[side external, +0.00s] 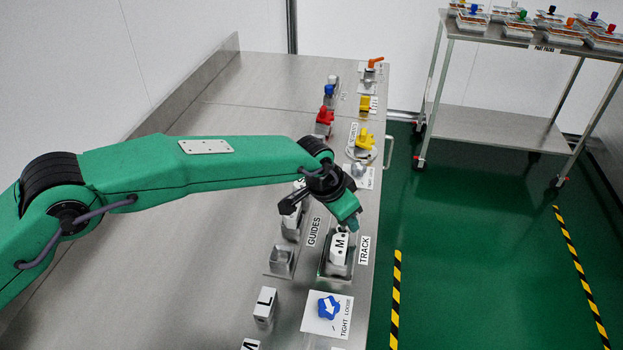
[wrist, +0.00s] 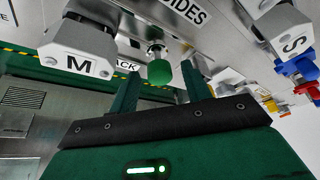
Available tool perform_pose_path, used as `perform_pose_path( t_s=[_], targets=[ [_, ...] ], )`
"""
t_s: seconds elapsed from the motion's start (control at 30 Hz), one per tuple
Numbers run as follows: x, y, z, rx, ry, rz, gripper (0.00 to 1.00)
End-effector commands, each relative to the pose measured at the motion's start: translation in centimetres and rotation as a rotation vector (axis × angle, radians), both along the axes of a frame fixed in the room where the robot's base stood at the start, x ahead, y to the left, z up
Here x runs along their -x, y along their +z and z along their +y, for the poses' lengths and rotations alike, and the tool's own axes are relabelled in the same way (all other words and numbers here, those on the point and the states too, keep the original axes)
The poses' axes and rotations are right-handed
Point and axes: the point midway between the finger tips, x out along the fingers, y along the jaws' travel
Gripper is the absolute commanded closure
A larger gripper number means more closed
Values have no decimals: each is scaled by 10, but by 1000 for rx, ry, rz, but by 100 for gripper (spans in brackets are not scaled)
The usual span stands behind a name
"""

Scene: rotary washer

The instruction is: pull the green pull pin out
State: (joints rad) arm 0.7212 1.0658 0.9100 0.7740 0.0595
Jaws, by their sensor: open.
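The green pull pin (wrist: 159,72) shows its round head and a short metal stem in the wrist view, beside the white block marked M (wrist: 80,48). My gripper (wrist: 159,84) is open. Its two green fingers stand on either side of the pin's head in the picture, with gaps on both sides. I cannot tell whether the head is fully between the fingertips or just beyond them. In the side view my gripper (side external: 351,222) hangs over the track by the M block (side external: 340,248), and the pin cannot be told apart from it there.
A block marked S (wrist: 290,38) stands right in the wrist view. In the side view, a blue arrow knob (side external: 328,307) and a block marked L (side external: 264,304) are nearer; red (side external: 324,117) and yellow (side external: 365,138) parts are farther. The bench's left side (side external: 170,240) is clear.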

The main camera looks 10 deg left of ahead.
Motion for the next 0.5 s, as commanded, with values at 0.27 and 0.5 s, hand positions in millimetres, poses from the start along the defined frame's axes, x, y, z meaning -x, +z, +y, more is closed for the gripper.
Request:
perform_pose_path(
  t_s=[0.27, 0.5],
  targets=[
    [0, -1, 0, 0, 0, 0, 52],
    [0, -1, 0, 0, 0, 0, 95]
  ],
)
